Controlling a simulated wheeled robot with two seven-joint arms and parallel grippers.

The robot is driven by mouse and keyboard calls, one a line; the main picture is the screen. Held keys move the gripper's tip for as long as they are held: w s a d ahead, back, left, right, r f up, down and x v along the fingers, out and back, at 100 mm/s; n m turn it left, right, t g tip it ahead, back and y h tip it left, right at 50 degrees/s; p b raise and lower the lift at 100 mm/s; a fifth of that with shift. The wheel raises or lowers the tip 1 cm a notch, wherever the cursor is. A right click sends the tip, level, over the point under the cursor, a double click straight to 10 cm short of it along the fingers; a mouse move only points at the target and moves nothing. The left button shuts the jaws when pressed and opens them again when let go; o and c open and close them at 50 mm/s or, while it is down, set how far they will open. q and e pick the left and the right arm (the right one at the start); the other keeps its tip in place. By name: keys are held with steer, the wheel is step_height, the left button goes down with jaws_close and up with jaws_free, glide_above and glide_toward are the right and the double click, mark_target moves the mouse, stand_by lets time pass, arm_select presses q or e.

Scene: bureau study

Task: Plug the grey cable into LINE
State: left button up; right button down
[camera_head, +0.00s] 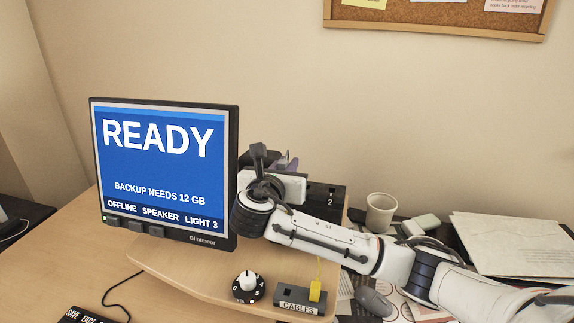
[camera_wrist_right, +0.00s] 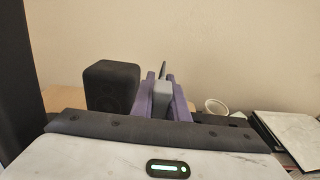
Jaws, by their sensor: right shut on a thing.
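My right arm reaches in from the right in the head view. Its gripper (camera_head: 283,162) is beside the monitor, mostly hidden behind my own wrist, with a bit of purple finger showing. In the right wrist view the purple fingers (camera_wrist_right: 162,102) are shut on a grey plug (camera_wrist_right: 162,92), with a dark thin piece rising behind it. The grey plug is hidden in the head view. No label reading LINE is legible. My left gripper is in neither view.
The monitor (camera_head: 165,165) showing READY stands left of my gripper. A black box marked 2 (camera_head: 329,196) is behind my arm. A CABLES holder (camera_head: 296,301) with a yellow plug (camera_head: 316,290) and a dial (camera_head: 248,287) are in front. A dark speaker (camera_wrist_right: 111,86) shows in the wrist view.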

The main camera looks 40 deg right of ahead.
steer(key=shift+f, duration=1.05)
stand_by(0.9)
steer(key=c, duration=1.6)
jaws_free()
steer(key=shift+a+f, duration=0.1)
steer(key=shift+c, duration=0.2)
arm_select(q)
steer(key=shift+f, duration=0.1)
arm_select(e)
steer(key=shift+s, duration=0.1)
steer(key=shift+f, duration=0.1)
steer(key=shift+v, duration=0.95)
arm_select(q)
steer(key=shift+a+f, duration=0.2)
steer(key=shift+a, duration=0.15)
arm_select(e)
steer(key=v, duration=0.8)
steer(key=shift+a+r, duration=0.2)
steer(key=shift+r, duration=0.25)
steer(key=shift+s, duration=0.1)
